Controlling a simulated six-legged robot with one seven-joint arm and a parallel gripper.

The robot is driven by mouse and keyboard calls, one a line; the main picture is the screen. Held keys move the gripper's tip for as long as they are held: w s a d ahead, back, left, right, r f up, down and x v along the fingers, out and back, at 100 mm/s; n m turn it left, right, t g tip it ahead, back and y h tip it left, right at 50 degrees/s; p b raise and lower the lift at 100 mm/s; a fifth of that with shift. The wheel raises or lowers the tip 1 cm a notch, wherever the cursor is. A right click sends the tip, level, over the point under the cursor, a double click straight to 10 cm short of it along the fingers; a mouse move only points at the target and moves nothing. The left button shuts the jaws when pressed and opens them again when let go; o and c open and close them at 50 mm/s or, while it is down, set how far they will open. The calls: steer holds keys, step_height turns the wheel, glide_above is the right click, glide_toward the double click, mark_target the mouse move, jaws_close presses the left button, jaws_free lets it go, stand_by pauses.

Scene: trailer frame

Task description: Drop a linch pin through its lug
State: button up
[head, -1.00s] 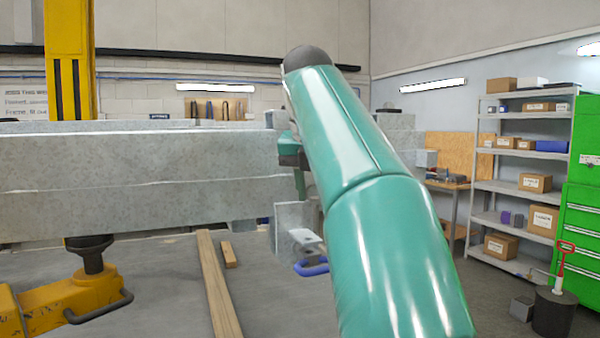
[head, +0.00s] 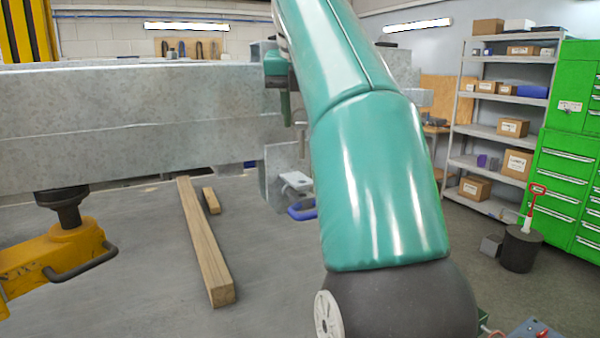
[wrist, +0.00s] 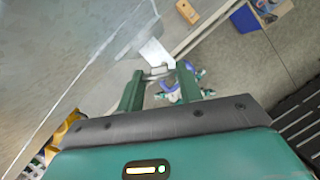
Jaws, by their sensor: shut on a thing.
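My gripper (wrist: 158,76) points down beside the galvanised beam, with its two green fingers around a thin grey metal piece (wrist: 158,71), which looks like the linch pin. The plate also shows in the wrist view (wrist: 153,53), just past the fingertips.
The galvanised beam (head: 130,110) runs along the left at gripper height. A yellow jack (head: 55,255) stands under it. A long timber (head: 205,240) and a short one (head: 211,200) lie on the grey surface. Shelving (head: 490,132) and green drawers (head: 570,170) are at the right.

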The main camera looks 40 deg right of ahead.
mark_target(302, 138)
steer(key=shift+s, duration=0.15)
steer(key=shift+w+f, duration=0.2)
steer(key=shift+f, duration=0.15)
steer(key=shift+s+f, duration=0.15)
steer(key=shift+f, duration=1.35)
steer(key=shift+f, duration=0.25)
steer(key=shift+f, duration=2.65)
steer(key=o, duration=1.1)
